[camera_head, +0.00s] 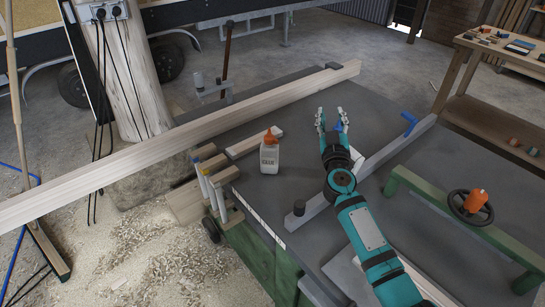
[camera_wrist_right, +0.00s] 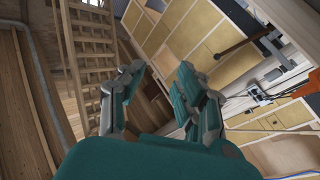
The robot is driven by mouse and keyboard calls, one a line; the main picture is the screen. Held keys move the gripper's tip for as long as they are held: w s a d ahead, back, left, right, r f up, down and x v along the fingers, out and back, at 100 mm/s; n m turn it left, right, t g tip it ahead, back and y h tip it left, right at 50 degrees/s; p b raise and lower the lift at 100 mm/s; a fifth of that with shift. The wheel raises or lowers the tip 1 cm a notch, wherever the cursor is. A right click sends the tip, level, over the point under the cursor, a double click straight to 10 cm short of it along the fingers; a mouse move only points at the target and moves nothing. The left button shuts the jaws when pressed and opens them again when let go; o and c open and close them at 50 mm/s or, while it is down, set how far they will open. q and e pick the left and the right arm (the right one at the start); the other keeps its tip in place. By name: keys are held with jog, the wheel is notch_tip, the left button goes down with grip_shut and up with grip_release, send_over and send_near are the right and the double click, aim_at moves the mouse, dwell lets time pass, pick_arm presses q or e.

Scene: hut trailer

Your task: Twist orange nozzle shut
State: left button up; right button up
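A white glue bottle (camera_head: 269,158) stands upright on the dark grey machine table (camera_head: 300,178) in the head view. Its orange nozzle (camera_head: 269,136) is on top, pointing up. My right gripper (camera_head: 330,118) is to the right of the bottle and apart from it, pointing away toward the far side of the table. Its fingers are spread and nothing shows between them. In the right wrist view the two fingers (camera_wrist_right: 155,95) are also apart and empty, and the bottle does not show there. My left gripper is not in view.
A long wooden beam (camera_head: 200,138) crosses behind the bottle. A short wood piece (camera_head: 252,143) lies close to the bottle. A grey fence (camera_head: 385,155) with a blue lever (camera_head: 409,122) and a green frame with a handwheel (camera_head: 470,207) are at right. Shavings cover the floor at left.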

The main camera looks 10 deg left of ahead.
jog(key=s+a+f+g+y, duration=0.15)
jog(key=s+a, duration=0.25)
jog(key=a, duration=0.5)
jog(key=m+g, duration=0.1)
jog(key=m, duration=0.1)
send_near(269, 131)
jog(key=shift+y, duration=0.45)
jog(key=x, duration=0.8)
jog(key=shift+w+f, duration=0.1)
jog(key=shift+w, duration=0.25)
jog(key=shift+w+a, duration=0.1)
jog(key=shift+w, duration=0.8)
grip_shut()
jog(key=c, duration=0.7)
grip_release()
